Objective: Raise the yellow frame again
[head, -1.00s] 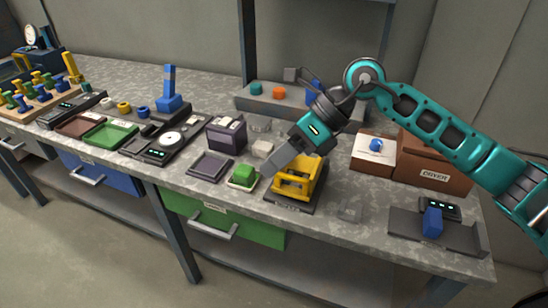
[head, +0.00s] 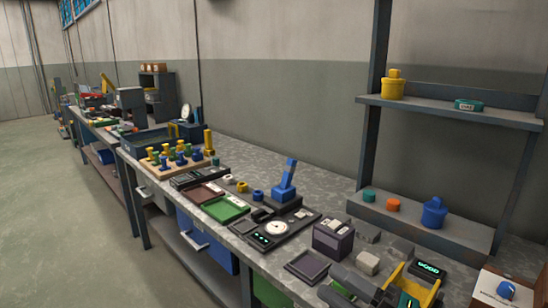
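The yellow frame (head: 428,289) shows only in part at the bottom right of the head view, cut off by the lower edge. Its height cannot be judged from what shows. My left gripper is not in view.
A lit display reading GOOD (head: 430,269) is beside the yellow frame. A dark purple box (head: 332,238) and an empty dark tray (head: 307,266) lie to the left. A shelf (head: 450,232) stands behind.

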